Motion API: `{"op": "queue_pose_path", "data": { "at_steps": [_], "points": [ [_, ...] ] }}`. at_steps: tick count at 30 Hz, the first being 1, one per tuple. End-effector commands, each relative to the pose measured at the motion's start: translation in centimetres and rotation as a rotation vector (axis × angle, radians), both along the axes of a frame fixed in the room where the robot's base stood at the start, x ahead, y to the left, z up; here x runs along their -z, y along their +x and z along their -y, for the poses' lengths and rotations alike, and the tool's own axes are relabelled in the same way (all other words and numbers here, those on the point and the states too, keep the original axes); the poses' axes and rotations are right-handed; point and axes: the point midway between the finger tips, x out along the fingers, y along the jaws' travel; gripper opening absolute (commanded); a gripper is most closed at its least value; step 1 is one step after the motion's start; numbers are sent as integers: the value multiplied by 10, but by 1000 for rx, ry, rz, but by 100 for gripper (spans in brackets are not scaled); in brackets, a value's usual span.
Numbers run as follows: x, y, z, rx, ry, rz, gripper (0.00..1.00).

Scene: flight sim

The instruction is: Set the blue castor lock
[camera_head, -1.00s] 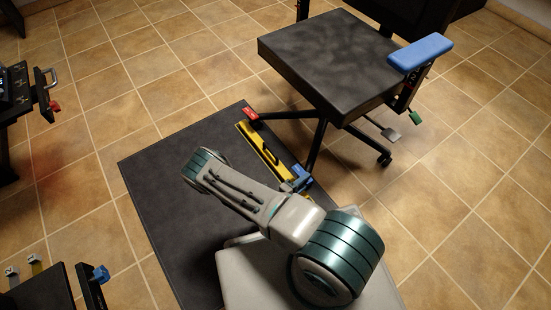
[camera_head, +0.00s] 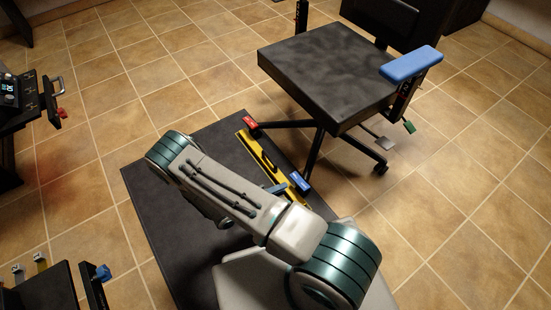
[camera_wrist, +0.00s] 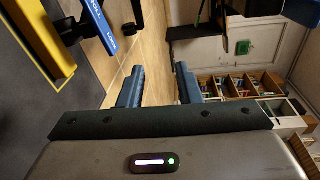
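The blue castor lock (camera_head: 300,181) is a small blue pedal with white lettering at the end of a chair leg, beside the yellow rail. In the wrist view the blue lettered pedal (camera_wrist: 99,24) shows at the upper left, cut by the top edge. My gripper (camera_wrist: 159,86) has its two blue fingers apart with nothing between them. The pedal lies left of the fingers in that view, apart from them. In the head view my forearm hides most of the gripper, and I cannot tell whether the pedal is pressed.
A red castor lock (camera_head: 249,123) sits at the rail's far end. The yellow rail (camera_head: 252,146) lies on a dark mat (camera_head: 150,186). The dark chair seat (camera_head: 325,62) with its blue armrest (camera_head: 411,64) stands above. Tiled floor is open to the right.

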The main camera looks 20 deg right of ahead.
Motion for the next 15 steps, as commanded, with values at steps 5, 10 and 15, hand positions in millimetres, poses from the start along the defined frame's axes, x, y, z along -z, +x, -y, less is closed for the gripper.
{"op": "queue_pose_path", "data": {
  "at_steps": [5, 10, 15],
  "points": [
    [-41, 5, -2, 83, 58, 99, 31],
    [-75, 7, -3, 163, 110, 192, 31],
    [-109, 9, -5, 242, 158, 287, 31]
  ]
}}
